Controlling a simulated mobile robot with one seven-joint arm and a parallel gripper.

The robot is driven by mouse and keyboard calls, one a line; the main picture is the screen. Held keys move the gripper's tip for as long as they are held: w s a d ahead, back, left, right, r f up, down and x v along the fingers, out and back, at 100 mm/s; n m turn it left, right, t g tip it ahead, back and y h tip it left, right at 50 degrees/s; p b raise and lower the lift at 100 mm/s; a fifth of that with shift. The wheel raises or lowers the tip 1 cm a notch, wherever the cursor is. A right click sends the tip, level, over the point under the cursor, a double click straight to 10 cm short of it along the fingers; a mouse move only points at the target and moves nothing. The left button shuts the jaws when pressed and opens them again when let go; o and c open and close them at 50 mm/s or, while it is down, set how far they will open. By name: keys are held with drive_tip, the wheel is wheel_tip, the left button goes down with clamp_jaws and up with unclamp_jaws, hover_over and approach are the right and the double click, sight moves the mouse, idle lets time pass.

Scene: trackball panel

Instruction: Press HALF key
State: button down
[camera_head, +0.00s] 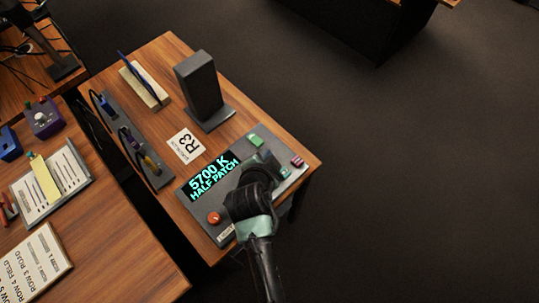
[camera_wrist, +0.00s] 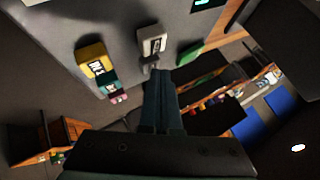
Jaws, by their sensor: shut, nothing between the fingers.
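The grey control panel (camera_head: 275,137) lies on the wooden table, and it also shows in the wrist view (camera_wrist: 60,30). Its display (camera_head: 213,175) reads "5700 K HALF PATCH". A green key (camera_head: 256,140) and a pink key (camera_head: 297,160) show near its far right end. In the wrist view, a pale grey key (camera_wrist: 152,40) stands between a yellow key (camera_wrist: 92,52) and the green key (camera_wrist: 190,52). The key labels are too small to read. My gripper (camera_wrist: 156,72) is shut and empty, its tips close at the pale key; I cannot tell if they touch.
An orange-red ball or knob (camera_head: 214,217) sits at the panel's near left. A strip with plugged cables (camera_head: 132,140) runs along the table's left. Open floor lies right.

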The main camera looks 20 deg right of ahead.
idle(0.3)
drive_tip(key=shift+r+p, duration=0.8)
drive_tip(key=shift+r, duration=0.05)
wheel_tip(320, 180, up, 5)
drive_tip(key=p, duration=0.4)
drive_tip(key=shift+r, duration=0.1)
idle(0.5)
